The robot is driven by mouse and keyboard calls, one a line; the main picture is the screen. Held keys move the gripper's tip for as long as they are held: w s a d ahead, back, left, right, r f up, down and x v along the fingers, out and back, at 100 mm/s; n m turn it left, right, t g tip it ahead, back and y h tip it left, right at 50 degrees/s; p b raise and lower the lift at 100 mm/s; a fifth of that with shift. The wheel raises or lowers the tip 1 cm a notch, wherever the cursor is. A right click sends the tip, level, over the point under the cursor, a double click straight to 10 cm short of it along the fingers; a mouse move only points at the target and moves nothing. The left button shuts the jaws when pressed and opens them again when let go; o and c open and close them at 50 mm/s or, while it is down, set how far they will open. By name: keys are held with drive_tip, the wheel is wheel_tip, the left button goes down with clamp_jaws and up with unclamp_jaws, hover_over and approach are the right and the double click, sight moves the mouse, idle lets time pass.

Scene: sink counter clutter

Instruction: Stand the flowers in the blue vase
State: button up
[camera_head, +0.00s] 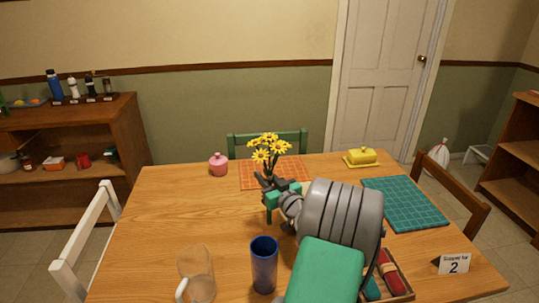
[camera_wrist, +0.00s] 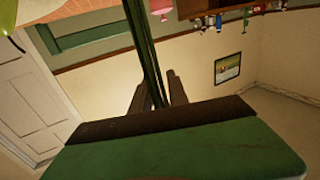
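The yellow flowers (camera_head: 269,148) stand upright above the middle of the table, blooms up. Their green stems pass through my gripper (camera_head: 270,186), and a short length shows below it. In the wrist view the green stems (camera_wrist: 147,50) run between the two fingers of my gripper (camera_wrist: 157,88), which is closed around them. The blue vase (camera_head: 264,265) stands upright at the near side of the table, nearer the head camera than the flowers. Its mouth is open and looks empty. The vase does not show in the wrist view.
A clear pitcher (camera_head: 196,275) stands just left of the vase. A compartment tray (camera_head: 398,271) and a number sign (camera_head: 454,264) are at right. A pink jar (camera_head: 218,164), orange mat (camera_head: 248,178), yellow butter dish (camera_head: 361,157) and teal mat (camera_head: 405,203) lie farther back. The table's left part is clear.

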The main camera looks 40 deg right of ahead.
clamp_jaws()
idle(0.3)
